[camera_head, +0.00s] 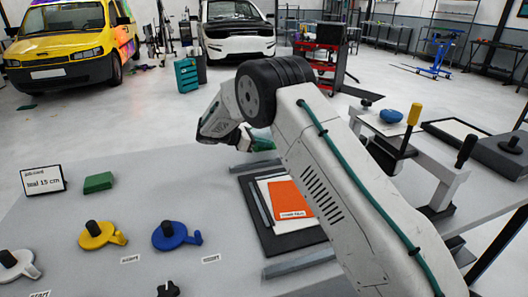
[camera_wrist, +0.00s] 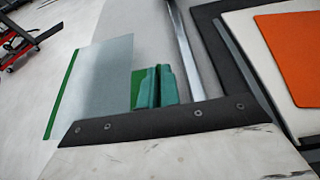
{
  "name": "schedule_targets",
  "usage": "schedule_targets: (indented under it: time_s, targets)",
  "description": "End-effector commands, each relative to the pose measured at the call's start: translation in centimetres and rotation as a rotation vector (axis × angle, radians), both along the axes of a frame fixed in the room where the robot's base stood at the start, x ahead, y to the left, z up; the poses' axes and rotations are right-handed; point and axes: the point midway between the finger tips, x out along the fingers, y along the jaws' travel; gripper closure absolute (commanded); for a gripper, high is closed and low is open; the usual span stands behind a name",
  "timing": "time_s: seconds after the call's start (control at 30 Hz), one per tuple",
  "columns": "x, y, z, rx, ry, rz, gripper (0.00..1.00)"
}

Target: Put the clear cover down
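The clear cover (camera_wrist: 95,80) looks like a see-through sheet with a green strip along its left edge in the wrist view. A green grip piece (camera_wrist: 137,90) shows at its right side, against the teal fingers. My gripper (camera_wrist: 160,87) appears shut on this green piece, its fingers close together.
An orange sheet (camera_head: 288,198) lies on pale sheets in the tray, with metal strips nearby. Blue (camera_head: 170,236) and yellow (camera_head: 97,236) handled discs, a green block (camera_head: 98,182) and a sign (camera_head: 43,180) stand left. A clamp-like fixture (camera_head: 440,185) is right.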

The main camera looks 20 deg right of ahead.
Motion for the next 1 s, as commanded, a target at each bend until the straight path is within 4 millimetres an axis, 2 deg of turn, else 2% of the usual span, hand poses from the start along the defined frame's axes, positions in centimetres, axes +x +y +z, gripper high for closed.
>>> schedule_targets:
  time_s: [0.3,0.67,0.77,0.8,1.0]
  targets:
    - [0.0,0.0,-3.4,-0.001,0.001,0.0,1.0]
    - [0.0,0.0,-3.8,0.0,0.0,0.001,1.0]
    - [0.0,0.0,-3.8,0.0,0.0,0.001,0.76]
    - [0.0,0.0,-3.8,0.0,0.0,0.001,0.74]
    - [0.0,0.0,-3.8,0.0,0.0,0.001,0.74]
